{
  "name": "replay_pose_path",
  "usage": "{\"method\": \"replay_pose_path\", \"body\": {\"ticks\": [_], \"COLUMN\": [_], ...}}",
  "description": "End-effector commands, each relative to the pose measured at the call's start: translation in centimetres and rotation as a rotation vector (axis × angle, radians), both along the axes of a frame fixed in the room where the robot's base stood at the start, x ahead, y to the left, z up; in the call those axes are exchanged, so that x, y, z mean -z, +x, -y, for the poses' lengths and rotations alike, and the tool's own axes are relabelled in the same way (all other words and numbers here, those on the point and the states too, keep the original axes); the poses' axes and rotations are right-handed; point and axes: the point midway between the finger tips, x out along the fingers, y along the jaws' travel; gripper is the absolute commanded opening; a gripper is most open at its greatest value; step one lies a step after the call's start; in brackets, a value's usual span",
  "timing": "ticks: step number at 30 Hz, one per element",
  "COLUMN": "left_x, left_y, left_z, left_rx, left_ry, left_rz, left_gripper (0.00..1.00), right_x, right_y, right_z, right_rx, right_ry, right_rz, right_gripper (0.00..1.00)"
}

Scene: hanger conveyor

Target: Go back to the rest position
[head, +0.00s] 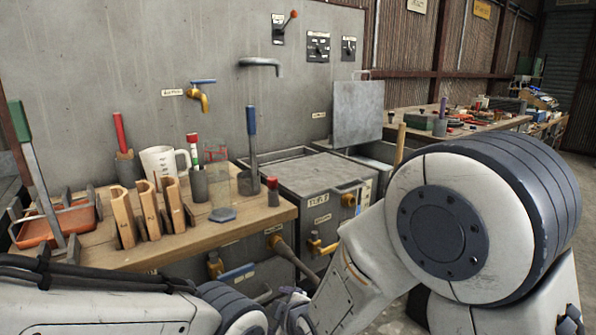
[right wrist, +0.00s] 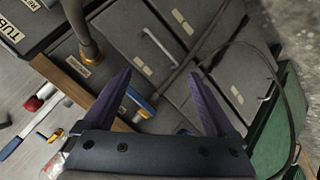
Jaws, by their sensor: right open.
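My right gripper (right wrist: 160,74) is open in the right wrist view, with its two dark purple fingers spread apart and nothing held between them. Behind the fingers are grey cabinet fronts (right wrist: 150,45) with pale labels. In the head view my right arm fills the right side and reaches down to the bottom middle. My left arm runs along the bottom left edge, low in front of the wooden bench (head: 150,255). The jaws of my left gripper are not visible.
Wooden blocks (head: 150,212), a white jug (head: 160,162), an orange tray (head: 60,222) and upright tools stand on the bench. A grey tank (head: 320,180) with yellow valves (head: 318,246) stands beside it. In the right wrist view a hose (right wrist: 275,75) hangs at the right.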

Motion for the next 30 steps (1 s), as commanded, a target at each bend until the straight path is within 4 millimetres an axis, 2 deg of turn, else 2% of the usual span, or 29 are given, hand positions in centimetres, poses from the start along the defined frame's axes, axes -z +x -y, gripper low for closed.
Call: {"method": "replay_pose_path", "body": {"ticks": [5, 9, 15, 20, 21, 30], "left_x": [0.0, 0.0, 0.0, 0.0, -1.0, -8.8], "left_y": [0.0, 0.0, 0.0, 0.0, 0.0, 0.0], "left_z": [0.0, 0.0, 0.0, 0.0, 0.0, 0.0], "left_rx": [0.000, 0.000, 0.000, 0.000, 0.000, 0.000], "left_ry": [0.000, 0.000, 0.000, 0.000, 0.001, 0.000], "left_rz": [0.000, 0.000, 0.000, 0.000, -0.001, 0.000], "left_gripper": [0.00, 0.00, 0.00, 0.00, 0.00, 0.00], "right_x": [-1.0, -1.7, -2.9, -4.0, -5.1, -12.7], "right_y": [-7.3, -13.3, -20.3, -25.0, -25.6, -25.3], "right_z": [0.8, 2.8, 6.1, 8.9, 9.3, 9.2], "right_rx": [0.115, 0.240, 0.415, 0.550, 0.571, 0.567], "right_ry": [0.068, 0.063, 0.014, -0.043, -0.052, -0.052], "right_rz": [-0.343, -0.579, -0.807, -0.931, -0.948, -0.946], "right_gripper": [0.91, 0.91, 0.91, 0.91, 0.91, 0.91]}}
